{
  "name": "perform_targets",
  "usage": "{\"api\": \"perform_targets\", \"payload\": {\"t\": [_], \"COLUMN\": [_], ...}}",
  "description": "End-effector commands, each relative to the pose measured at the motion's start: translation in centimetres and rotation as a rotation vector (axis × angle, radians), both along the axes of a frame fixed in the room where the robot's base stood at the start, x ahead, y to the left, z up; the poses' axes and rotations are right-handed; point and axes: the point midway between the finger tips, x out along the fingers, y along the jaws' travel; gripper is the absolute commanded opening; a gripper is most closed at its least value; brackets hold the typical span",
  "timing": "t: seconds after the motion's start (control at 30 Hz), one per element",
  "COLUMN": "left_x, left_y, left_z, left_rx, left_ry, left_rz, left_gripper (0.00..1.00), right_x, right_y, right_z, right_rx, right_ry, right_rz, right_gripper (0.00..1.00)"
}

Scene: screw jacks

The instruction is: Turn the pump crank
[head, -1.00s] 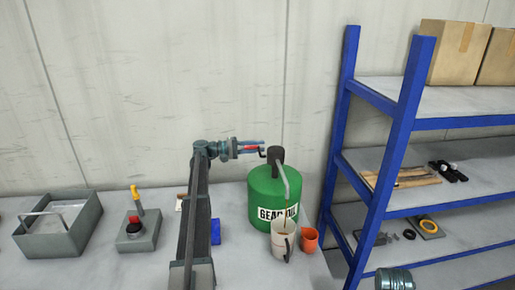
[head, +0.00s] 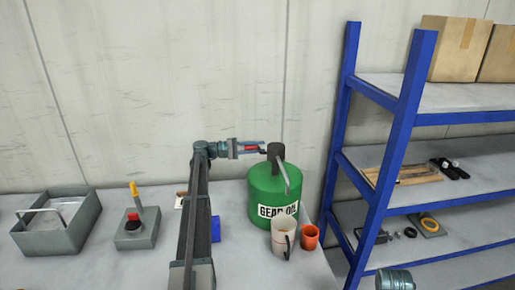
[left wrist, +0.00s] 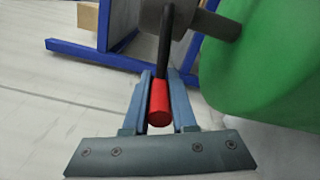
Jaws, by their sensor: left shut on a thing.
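The green gear oil drum (head: 262,195) stands on the bench with a dark pump head (head: 275,152) on top and a grey spout bending down at its front. The pump crank has a black arm and a red handle (left wrist: 160,103). My left gripper (head: 255,147) reaches in from the left, level with the pump head. In the left wrist view its two blue fingers (left wrist: 160,95) are shut on the red handle. A beige jug (head: 282,240) stands under the spout. My right gripper does not show.
A small orange jug (head: 310,237) stands right of the beige one. A blue shelf rack (head: 394,140) rises to the right. On the bench at left are a lever box (head: 137,235) and a grey tray (head: 22,238). A blue block (head: 215,228) lies behind my arm.

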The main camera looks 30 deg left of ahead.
Motion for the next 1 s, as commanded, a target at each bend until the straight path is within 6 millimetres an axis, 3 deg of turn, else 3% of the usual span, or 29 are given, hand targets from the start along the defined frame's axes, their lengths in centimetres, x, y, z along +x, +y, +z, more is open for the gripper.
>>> {"api": "perform_targets", "payload": {"t": [0.03, 0.2, 0.57, 1.0], "left_x": [0.0, 0.0, -0.4, -6.0], "left_y": [0.1, 0.1, 0.6, 7.3], "left_z": [0.0, 0.0, 0.0, 0.0], "left_rx": [0.0, 0.001, 0.0, 0.001], "left_ry": [0.0, 0.0, -0.001, 0.0], "left_rz": [0.003, 0.002, 0.002, 0.004], "left_gripper": [0.28, 0.55, 0.55, 0.55], "right_x": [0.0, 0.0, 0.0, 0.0], "right_y": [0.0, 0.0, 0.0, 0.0], "right_z": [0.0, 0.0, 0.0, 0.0], "right_rx": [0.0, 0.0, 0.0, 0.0], "right_ry": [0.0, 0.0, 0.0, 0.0], "right_rz": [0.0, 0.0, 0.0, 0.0], "right_gripper": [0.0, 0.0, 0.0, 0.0]}}
